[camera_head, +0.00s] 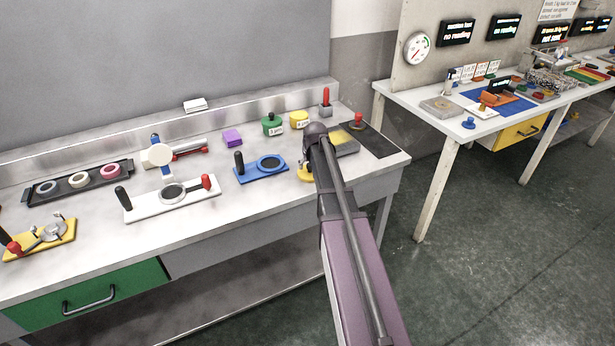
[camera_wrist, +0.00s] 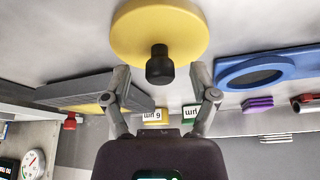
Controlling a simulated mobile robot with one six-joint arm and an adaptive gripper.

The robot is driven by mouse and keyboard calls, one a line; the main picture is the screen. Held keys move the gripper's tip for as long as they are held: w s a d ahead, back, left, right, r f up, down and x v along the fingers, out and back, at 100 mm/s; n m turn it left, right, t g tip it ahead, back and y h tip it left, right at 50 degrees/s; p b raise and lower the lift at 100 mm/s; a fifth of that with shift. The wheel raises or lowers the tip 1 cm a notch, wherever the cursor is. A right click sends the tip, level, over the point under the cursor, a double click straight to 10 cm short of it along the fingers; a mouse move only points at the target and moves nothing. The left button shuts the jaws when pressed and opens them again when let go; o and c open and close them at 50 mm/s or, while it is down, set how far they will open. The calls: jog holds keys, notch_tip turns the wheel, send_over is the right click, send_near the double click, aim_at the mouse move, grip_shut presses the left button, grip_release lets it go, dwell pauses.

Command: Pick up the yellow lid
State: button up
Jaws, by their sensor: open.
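The yellow lid (camera_wrist: 178,32) is a round disc with a black knob (camera_wrist: 160,66), at the top middle of the wrist view. In the head view only part of the yellow lid (camera_head: 305,174) shows, near the bench's front edge, beside my arm's end. My gripper (camera_wrist: 159,72) is open, with one finger on each side of the black knob in the wrist view. The fingers look apart from the knob, and nothing is held. In the head view my arm hides the fingers and much of the lid.
A blue plate with a ring (camera_head: 262,168) lies left of the lid. A grey block with a yellow patch (camera_head: 345,142) lies to its right. Green (camera_head: 272,125) and yellow (camera_head: 299,119) labelled containers and a purple block (camera_head: 232,138) stand behind. A white-based fixture (camera_head: 172,197) is farther left.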

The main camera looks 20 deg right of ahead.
jog(key=shift+w+f, duration=0.2)
jog(key=shift+f, duration=0.25)
dwell(0.3)
grip_shut()
